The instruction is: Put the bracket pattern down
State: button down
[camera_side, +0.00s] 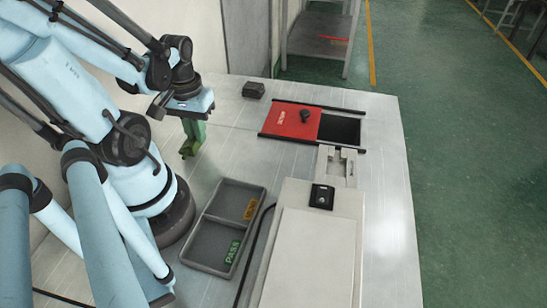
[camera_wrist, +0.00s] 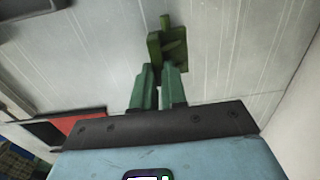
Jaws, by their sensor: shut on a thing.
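My gripper (camera_side: 190,140) has green fingers and hangs above the left part of the table. In the wrist view, the gripper (camera_wrist: 159,72) is shut on the bracket pattern (camera_wrist: 168,46), a dark green angular piece with a short stub at its far end. In the side view the bracket pattern (camera_side: 186,150) shows small below the fingers, and its outline is hard to part from them. It appears held above the bare table top (camera_side: 225,150); the exact gap cannot be told.
A grey two-part tray (camera_side: 205,218) has a green PASS label in the near part and an orange label in the far part. A red sliding lid (camera_side: 290,120) lies beside a dark opening (camera_side: 340,129). A dark block (camera_side: 253,90) and a pale machine (camera_side: 315,250) stand on the table.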

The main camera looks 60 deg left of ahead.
jog(key=shift+f, duration=0.8)
jog(key=shift+f, duration=0.1)
jog(key=c, duration=1.2)
grip_release()
jog(key=shift+r, duration=6)
jog(key=w+d+m+t, duration=0.2)
jog(key=w+d+m, duration=0.1)
jog(key=w+d, duration=0.1)
jog(key=w+d+m+t, duration=0.2)
jog(key=w+d, duration=0.1)
jog(key=w, duration=0.2)
jog(key=w+d+m+t, duration=0.2)
jog(key=w+d+m, duration=0.1)
jog(key=w+d, duration=0.1)
jog(key=shift+w+d+r+m+t, duration=0.2)
jog(key=shift+w+d+m+t, duration=0.15)
jog(key=shift+w, duration=0.25)
jog(key=shift+o, duration=0.6)
jog(key=shift+w+d+r+t, duration=0.1)
jog(key=shift+w+d+t, duration=0.15)
jog(key=shift+d, duration=0.15)
